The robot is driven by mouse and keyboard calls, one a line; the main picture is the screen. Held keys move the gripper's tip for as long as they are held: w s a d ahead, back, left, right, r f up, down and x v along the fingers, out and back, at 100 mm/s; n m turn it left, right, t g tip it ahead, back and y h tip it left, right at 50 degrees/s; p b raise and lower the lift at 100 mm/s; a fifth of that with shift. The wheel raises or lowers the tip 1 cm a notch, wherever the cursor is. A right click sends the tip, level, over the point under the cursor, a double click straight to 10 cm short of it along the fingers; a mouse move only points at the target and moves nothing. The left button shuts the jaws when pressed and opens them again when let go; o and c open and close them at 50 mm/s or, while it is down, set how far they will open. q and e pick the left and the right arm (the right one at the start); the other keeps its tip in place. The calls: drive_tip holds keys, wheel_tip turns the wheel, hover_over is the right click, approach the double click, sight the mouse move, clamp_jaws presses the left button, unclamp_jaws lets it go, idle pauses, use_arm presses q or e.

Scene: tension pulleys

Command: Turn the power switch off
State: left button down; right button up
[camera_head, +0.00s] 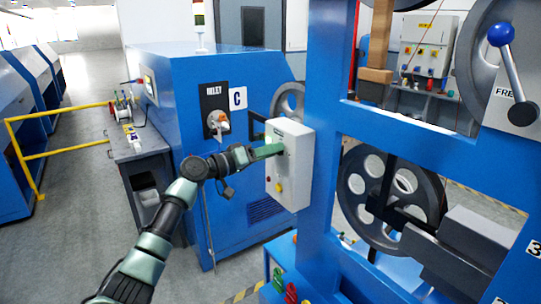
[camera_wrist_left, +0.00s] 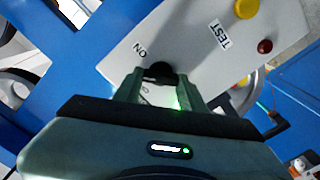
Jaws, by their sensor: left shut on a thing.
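The power switch (camera_wrist_left: 160,70) is a black round knob on a light grey control box (camera_head: 300,162), beside a label reading ON. The box also fills the top of the left wrist view (camera_wrist_left: 200,42). My left gripper (camera_head: 279,149) reaches the front of the box from the left. In the left wrist view its two fingers (camera_wrist_left: 158,88) are on either side of the knob, shut on it. The knob is hidden behind the gripper in the head view, and its pointing direction cannot be told. My right gripper is not in view.
A yellow button (camera_wrist_left: 246,8) and a red one (camera_wrist_left: 264,46) sit on the same box, near a TEST label (camera_wrist_left: 224,34). A blue frame post (camera_head: 324,120) stands right of the box. A blue cabinet (camera_head: 180,100) with a red-handled switch (camera_head: 220,122) stands behind my arm.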

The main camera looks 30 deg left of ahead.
use_arm(q)
drive_tip(key=n+p, duration=0.2)
drive_tip(key=n, duration=0.7)
drive_tip(key=shift+a+n, duration=0.1)
drive_tip(key=shift+n, duration=0.3)
drive_tip(key=shift+f, duration=0.1)
drive_tip(key=c, duration=0.8)
unclamp_jaws()
drive_tip(key=shift+c, duration=0.2)
drive_tip(key=b+v, duration=0.3)
drive_tip(key=v, duration=0.4)
drive_tip(key=shift+s+a, duration=0.15)
drive_tip(key=shift+s, duration=0.15)
